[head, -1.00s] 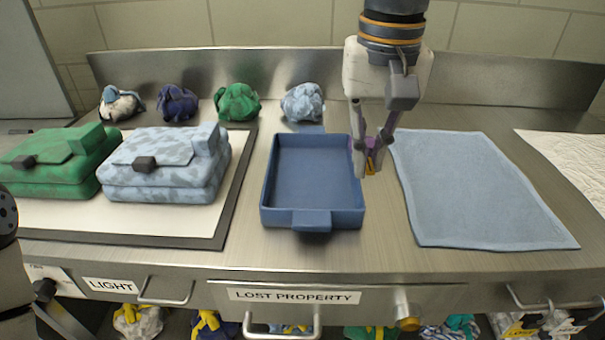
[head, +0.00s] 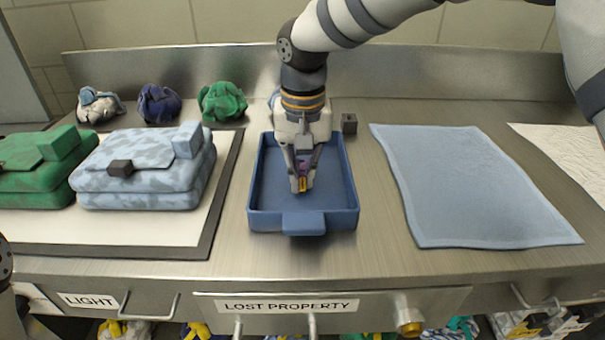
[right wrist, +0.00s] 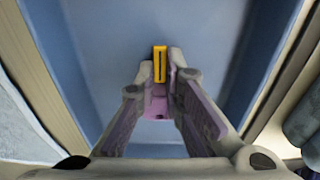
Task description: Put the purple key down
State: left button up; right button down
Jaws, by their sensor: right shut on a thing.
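My right gripper (head: 301,184) is shut on the purple key (head: 305,165), which shows a yellow part at the fingertips. In the right wrist view the gripper (right wrist: 160,82) holds the key between its fingers, with the yellow part (right wrist: 160,64) beyond the tips and a purple part (right wrist: 158,105) between them. The gripper points down over the inside of the blue tray (head: 352,205). I cannot tell whether the key touches the tray floor. Most of the key is hidden by the fingers. My left gripper is not in view.
The tray looks otherwise empty. A light-blue cloth (head: 470,190) lies to its right. Crumpled bags (head: 222,101) and a small dark block (head: 349,123) stand behind. A LOST PROPERTY drawer (head: 290,305) is below.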

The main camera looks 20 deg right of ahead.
jog(key=shift+f, duration=0.15)
jog(key=shift+s+f, duration=0.35)
jog(key=shift+f, duration=0.45)
jog(key=c, duration=1.7)
grip_release()
jog(key=shift+f, duration=0.25)
jog(key=shift+w, duration=0.1)
